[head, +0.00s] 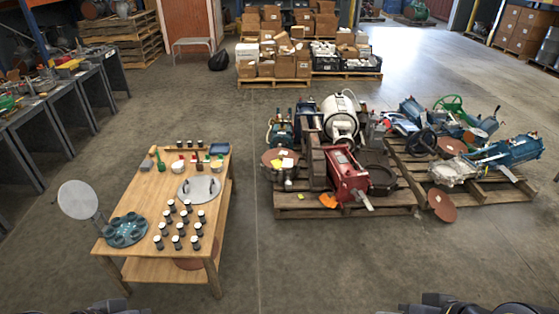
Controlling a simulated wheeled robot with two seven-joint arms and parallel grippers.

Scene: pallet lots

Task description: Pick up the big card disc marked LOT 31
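No LOT 31 marking is legible at this size, so I cannot tell which disc carries it. Several large reddish-brown discs show. One brown disc (442,206) leans at the front of the right pallet. Another brown disc (450,147) lies among the machine parts there. A third (188,264) is partly hidden under the wooden table, on its lower shelf. More brown round shapes sit on the left pallet. A pale grey disc (76,199) stands tilted at the table's left edge. Dark parts of my arms show at the bottom edge; no gripper fingers are visible.
The wooden table (151,203) holds several dark cups with pale tops, a blue-grey round tray (126,231) and a metal lid (199,188). Two wooden pallets (300,207) of machinery stand right. Grey benches line the left. Floor between table and pallets is clear.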

